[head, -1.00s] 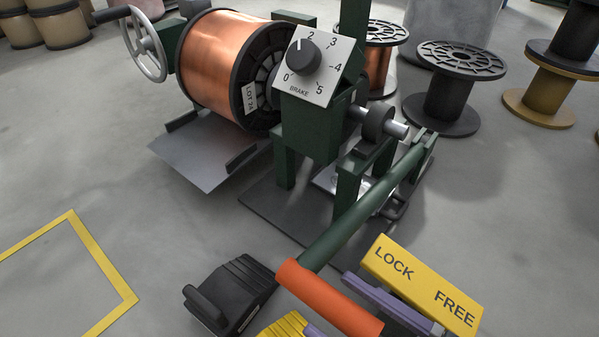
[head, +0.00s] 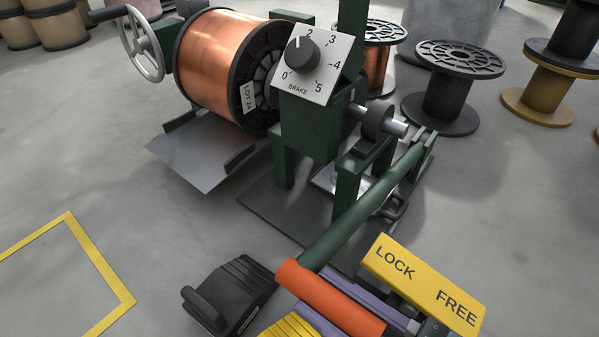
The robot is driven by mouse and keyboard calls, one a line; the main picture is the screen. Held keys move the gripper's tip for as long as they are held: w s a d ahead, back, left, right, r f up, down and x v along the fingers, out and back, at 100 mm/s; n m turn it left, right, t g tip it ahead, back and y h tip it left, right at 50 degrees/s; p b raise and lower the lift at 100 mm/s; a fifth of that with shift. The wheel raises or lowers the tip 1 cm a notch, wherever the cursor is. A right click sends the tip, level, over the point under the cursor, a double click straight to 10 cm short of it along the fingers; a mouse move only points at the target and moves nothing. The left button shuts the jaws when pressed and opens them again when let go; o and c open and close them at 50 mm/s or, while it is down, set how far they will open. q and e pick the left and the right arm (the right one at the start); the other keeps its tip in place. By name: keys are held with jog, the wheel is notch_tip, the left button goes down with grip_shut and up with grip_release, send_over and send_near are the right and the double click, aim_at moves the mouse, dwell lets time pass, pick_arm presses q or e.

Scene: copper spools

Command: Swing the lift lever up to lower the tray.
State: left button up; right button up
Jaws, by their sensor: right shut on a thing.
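The lift lever (head: 362,205) is a dark green bar slanting from its pivot at the stand's right side down to an orange grip (head: 345,308) at the bottom. My right gripper (head: 318,292) has purple fingers on both sides of the orange grip and is shut on it. The grey tray (head: 190,160) lies below the large copper spool (head: 215,65), low near the floor; the gap beneath the tray is hard to judge. My left gripper is not in view.
A yellow LOCK/FREE plate (head: 425,287) stands close right of the grip. A black pedal (head: 230,300) and a yellow ridged piece (head: 290,326) lie left of it. The green stand carries a brake dial (head: 302,55). Floor at left is open.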

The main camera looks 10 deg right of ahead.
grip_shut()
dwell(0.8)
